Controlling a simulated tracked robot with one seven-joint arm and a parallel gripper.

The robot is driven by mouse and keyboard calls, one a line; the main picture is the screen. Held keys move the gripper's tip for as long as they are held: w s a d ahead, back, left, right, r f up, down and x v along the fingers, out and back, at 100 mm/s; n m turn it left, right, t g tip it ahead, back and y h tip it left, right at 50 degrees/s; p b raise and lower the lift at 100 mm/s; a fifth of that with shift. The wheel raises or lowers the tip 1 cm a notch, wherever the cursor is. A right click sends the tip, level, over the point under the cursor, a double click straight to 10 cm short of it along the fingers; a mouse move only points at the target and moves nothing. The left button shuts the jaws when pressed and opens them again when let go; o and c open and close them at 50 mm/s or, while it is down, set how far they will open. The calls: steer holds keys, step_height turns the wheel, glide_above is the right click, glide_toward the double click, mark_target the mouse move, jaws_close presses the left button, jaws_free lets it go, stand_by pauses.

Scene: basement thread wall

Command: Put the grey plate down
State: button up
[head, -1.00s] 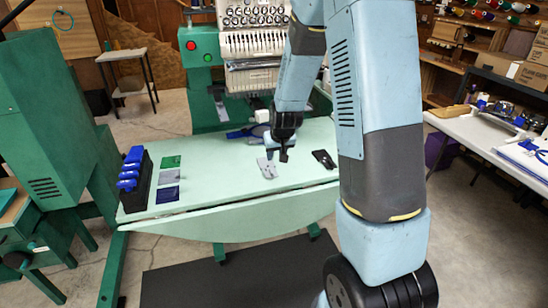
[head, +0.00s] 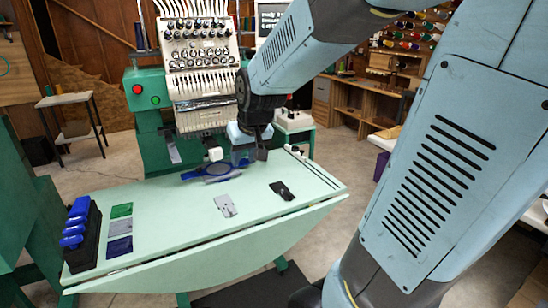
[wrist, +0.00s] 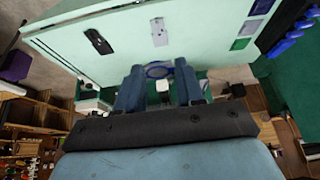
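The grey plate (head: 225,205) is a small flat piece with a notched end. It lies flat on the pale green table (head: 170,195), near its middle, with nothing holding it. In the wrist view the plate (wrist: 159,31) shows at the top centre, beyond my fingers. My gripper (head: 262,150) is raised over the back right of the table, apart from the plate. In the wrist view its two blue fingers (wrist: 158,90) stand apart with nothing between them; a blue hoop shows beyond the gap.
A black plate (head: 281,190) lies right of the grey one. Green, grey and navy squares (head: 120,228) lie beside a black rack with blue tops (head: 80,235) at the left. The blue hoop (head: 212,171) and embroidery machine (head: 198,75) stand at the back.

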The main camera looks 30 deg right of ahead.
steer(key=s+r, duration=0.3)
steer(key=s, duration=0.5)
steer(key=s+r, duration=0.3)
steer(key=s, duration=0.4)
steer(key=shift+s+r, duration=0.3)
steer(key=shift+s, duration=0.05)
